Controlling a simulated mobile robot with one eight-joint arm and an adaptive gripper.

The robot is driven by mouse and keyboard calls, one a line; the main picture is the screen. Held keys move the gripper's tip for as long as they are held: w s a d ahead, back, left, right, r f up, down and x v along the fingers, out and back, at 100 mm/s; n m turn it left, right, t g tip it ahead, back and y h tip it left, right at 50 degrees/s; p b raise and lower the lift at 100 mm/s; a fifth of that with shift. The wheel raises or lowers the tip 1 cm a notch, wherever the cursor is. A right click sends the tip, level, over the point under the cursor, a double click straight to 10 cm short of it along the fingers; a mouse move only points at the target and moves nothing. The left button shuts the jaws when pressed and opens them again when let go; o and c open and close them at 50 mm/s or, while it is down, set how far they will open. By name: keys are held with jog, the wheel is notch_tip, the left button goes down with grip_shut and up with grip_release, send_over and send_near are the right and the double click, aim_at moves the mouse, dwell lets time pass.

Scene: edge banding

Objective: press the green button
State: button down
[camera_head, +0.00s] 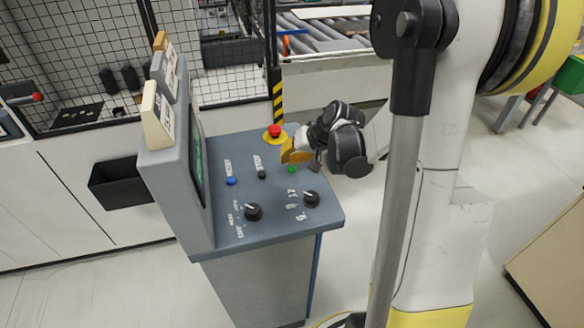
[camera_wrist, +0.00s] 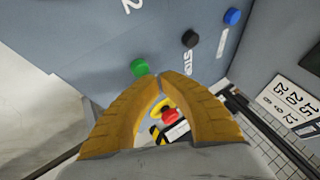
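The green button (camera_head: 291,169) sits on the sloping top of the grey control console (camera_head: 275,225), near its far right edge. In the wrist view the green button (camera_wrist: 139,67) shows just beyond and left of my fingertips. My gripper (camera_head: 290,154) has orange fingers and hangs over the console, close to the green button in the head view. In the wrist view the fingertips (camera_wrist: 163,77) come together with little or no gap, and nothing is held between them. I cannot tell the exact height of the tips above the button.
A black button (camera_head: 262,174) and a blue button (camera_head: 231,181) lie in a row left of the green one. A red emergency stop (camera_head: 274,131) on a yellow base stands behind. Two black knobs (camera_head: 253,211) are nearer the front. A raised screen housing (camera_head: 172,160) bounds the left side.

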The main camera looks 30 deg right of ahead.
jog(key=shift+f+b, duration=0.3)
jog(key=shift+f, duration=0.05)
